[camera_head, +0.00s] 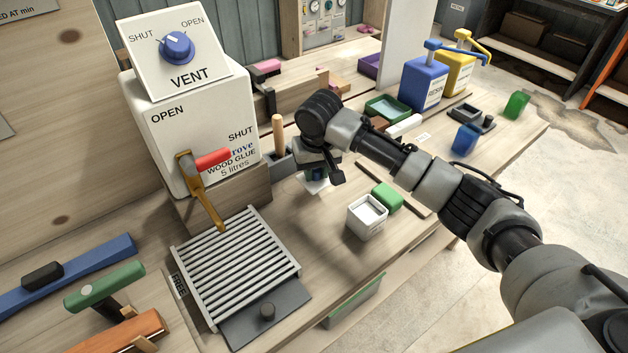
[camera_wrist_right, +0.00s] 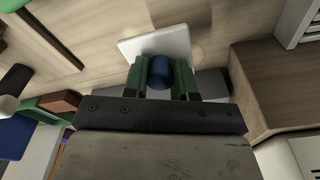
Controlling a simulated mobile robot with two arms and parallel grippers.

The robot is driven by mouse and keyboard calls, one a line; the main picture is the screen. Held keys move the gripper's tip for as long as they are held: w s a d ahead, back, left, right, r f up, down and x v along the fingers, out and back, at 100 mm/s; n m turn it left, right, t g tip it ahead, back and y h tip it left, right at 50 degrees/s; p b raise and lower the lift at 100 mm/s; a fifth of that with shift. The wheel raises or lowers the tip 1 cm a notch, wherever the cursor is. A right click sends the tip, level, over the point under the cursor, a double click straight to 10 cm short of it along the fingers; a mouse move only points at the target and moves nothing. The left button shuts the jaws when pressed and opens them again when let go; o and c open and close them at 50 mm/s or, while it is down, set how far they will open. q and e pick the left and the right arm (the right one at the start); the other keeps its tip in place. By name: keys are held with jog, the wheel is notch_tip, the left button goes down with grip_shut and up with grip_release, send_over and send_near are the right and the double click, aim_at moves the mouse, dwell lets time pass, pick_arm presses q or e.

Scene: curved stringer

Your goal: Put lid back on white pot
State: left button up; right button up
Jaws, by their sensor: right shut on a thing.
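The white pot (camera_head: 366,222) is a small square pot on the bench, with its top open and pale contents showing. My right gripper (camera_head: 318,178) is left of and behind the pot. In the right wrist view its green fingers (camera_wrist_right: 161,78) are shut on the blue knob (camera_wrist_right: 160,70) of a square white lid (camera_wrist_right: 158,43). The lid shows only partly under the gripper in the head view (camera_head: 316,187). I cannot tell exactly how high it is above the bench. My left gripper is not in view.
A green block (camera_head: 387,197) stands close behind the white pot. A wooden-handled tool (camera_head: 278,135) and the large glue dispenser (camera_head: 190,130) stand to the left. A slatted grate (camera_head: 237,265) lies in front. Bare bench lies between grate and pot.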

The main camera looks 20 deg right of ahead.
jog(key=s+d+r+p, duration=0.8)
jog(key=shift+s+a+f+p, duration=0.1)
jog(key=shift+s+f+p, duration=0.65)
jog(key=shift+f, duration=0.25)
jog(key=shift+s+a+f+p, duration=0.1)
jog(key=shift+s+f+p, duration=0.55)
jog(key=shift+f+p, duration=0.3)
jog(key=shift+s+a+f+p, duration=0.1)
jog(key=shift+s+f+p, duration=0.65)
jog(key=shift+f, duration=0.3)
jog(key=shift+p, duration=1)
jog(key=shift+f+p, duration=0.15)
jog(key=shift+p, duration=0.95)
dwell(1.3)
jog(key=o, duration=1)
jog(key=shift+c, duration=0.2)
